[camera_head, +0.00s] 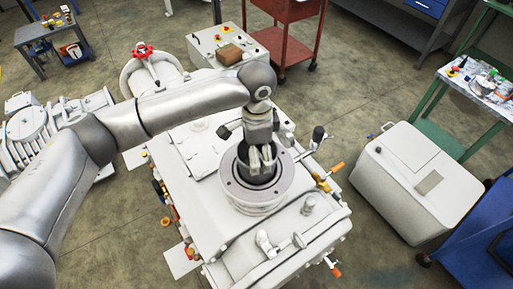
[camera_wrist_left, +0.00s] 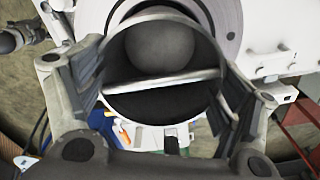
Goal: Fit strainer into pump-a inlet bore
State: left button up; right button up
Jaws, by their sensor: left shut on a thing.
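The pump-a inlet bore (camera_head: 240,197) is a round grey flanged opening with bolt holes on top of the white pump body. My left gripper (camera_head: 260,162) points down over it in the head view. In the left wrist view, both fingers of that gripper (camera_wrist_left: 165,95) close on the outside of the strainer (camera_wrist_left: 165,84), a dark round cup with a light bar across its mouth. The flange (camera_wrist_left: 228,14) shows behind the strainer's upper edge. The fingers and strainer hide much of the bore, so I cannot tell whether the strainer is inside it. My right gripper is not in view.
The pump top (camera_head: 285,245) carries small fittings and handles around the flange. A red-handled valve (camera_head: 142,52) stands behind on the left. A white box (camera_head: 418,180) stands to the right, and a red cart (camera_head: 285,35) behind. Bare floor lies between.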

pick_arm(q)
jog(key=shift+f+b, duration=0.6)
jog(key=shift+f, duration=1.2)
jog(key=o, duration=0.9)
notch_tip(320, 180, up, 12)
jog(key=shift+r, duration=0.1)
dwell(0.5)
